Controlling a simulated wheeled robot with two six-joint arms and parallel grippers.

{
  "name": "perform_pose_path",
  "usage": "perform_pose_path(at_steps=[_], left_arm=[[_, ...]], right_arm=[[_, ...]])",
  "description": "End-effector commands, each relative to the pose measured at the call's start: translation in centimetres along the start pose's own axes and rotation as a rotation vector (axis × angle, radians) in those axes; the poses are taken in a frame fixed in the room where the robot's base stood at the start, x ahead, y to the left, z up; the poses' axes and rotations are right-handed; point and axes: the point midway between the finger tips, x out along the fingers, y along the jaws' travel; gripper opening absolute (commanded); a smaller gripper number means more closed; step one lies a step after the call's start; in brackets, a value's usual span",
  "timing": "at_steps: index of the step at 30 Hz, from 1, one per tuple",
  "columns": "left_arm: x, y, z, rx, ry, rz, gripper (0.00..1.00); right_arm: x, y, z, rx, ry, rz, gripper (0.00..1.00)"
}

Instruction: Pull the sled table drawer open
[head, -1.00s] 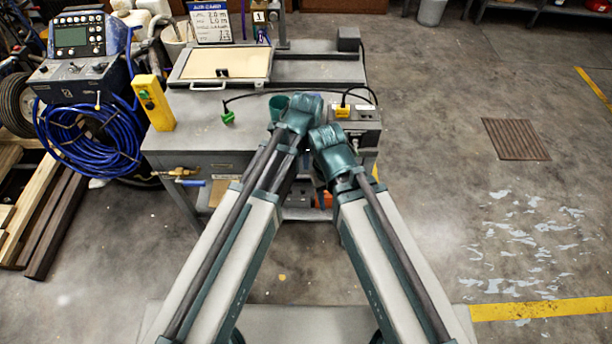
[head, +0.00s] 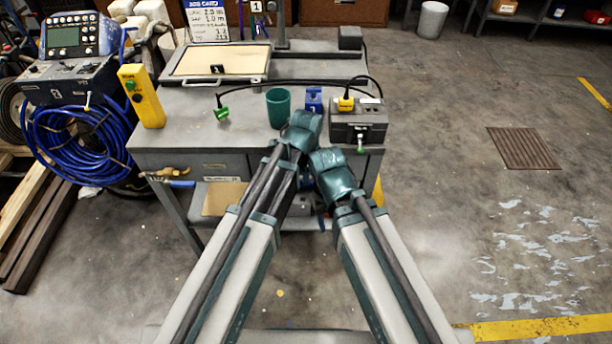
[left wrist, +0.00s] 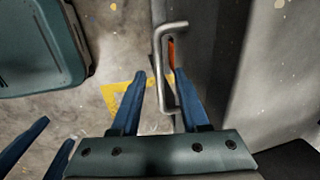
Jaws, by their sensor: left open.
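The sled table (head: 190,110) stands ahead in the head view, with a grey drawer front below its top. In the left wrist view the drawer front (left wrist: 208,50) fills the middle right, and its silver bar handle (left wrist: 158,60) stands out from it. My left gripper (left wrist: 162,78) is open, its two blue fingers on either side of the handle's bar; I cannot tell whether they touch it. My right gripper (left wrist: 57,130) shows at the lower left of the wrist view, its blue fingers apart and empty.
On the tabletop are a green cup (head: 278,108), a dark box (head: 358,122) with a yellow plug, a blue clamp-like piece (head: 313,98) and a cream-topped panel (head: 225,62). A yellow pendant (head: 142,96) and blue hose (head: 75,140) are at left.

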Motion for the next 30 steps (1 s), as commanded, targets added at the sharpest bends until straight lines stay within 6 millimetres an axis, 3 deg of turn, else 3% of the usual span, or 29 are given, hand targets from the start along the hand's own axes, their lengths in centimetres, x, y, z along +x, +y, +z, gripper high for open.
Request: perform_pose_path(at_steps=[5,12,30], left_arm=[[-0.08,-0.01,0.01,0.000,0.000,0.000,0.41],[-0.08,-0.01,0.00,0.000,0.000,0.000,0.00],[-0.07,-0.01,-0.01,0.000,0.000,0.000,0.00]], right_arm=[[-0.08,0.01,0.01,0.000,0.000,0.000,0.50],[-0.08,0.01,0.01,0.000,0.000,0.000,0.50],[-0.07,0.01,0.01,0.000,0.000,0.000,0.50]])
